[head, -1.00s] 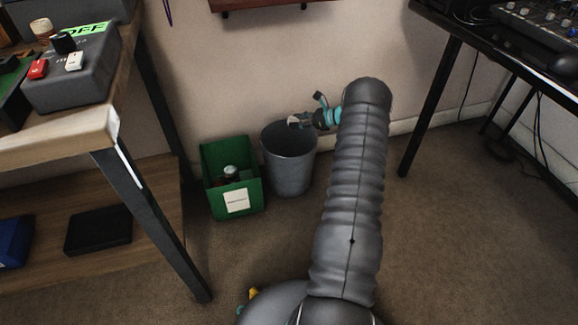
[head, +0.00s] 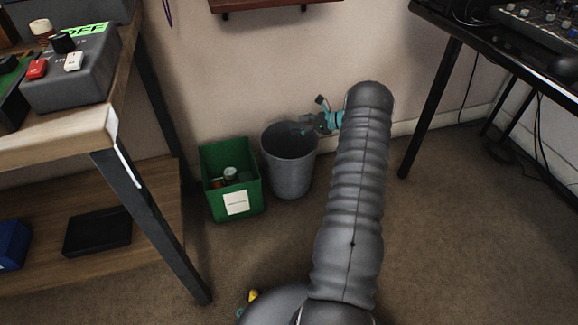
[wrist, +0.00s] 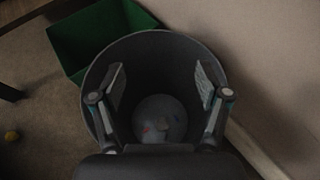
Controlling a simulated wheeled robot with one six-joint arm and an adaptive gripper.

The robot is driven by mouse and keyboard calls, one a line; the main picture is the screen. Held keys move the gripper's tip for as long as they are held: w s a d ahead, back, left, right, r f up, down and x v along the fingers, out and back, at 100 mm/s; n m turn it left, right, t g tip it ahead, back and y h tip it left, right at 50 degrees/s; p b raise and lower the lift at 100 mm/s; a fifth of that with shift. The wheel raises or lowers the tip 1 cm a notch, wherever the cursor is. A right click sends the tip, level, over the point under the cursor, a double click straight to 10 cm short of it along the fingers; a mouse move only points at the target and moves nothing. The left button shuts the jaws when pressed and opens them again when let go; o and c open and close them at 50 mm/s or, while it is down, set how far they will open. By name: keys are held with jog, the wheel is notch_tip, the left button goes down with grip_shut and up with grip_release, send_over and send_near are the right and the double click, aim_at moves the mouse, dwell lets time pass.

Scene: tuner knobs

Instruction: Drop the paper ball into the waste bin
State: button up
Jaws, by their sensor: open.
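The grey waste bin (head: 291,177) stands on the floor against the wall, and its open mouth fills the middle of the wrist view (wrist: 100,72). My gripper (head: 306,130) is over the bin's mouth. In the wrist view my gripper (wrist: 160,88) is open, with its two fingers apart and nothing between them. Below the fingers, inside the bin, is a dim pale rounded shape with a small red mark, which looks like the paper ball (wrist: 160,122); its outline against the bin's floor is unclear. The head view does not show the bin's bottom.
A green box (head: 234,202) with several items inside stands just left of the bin. A wooden workbench (head: 70,146) is at the left and a dark desk (head: 455,30) at the right. A small yellow thing (wrist: 11,136) lies on the floor. The carpet right of my arm is clear.

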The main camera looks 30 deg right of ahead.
jog(key=v, duration=1.1)
jog(key=shift+r, duration=0.1)
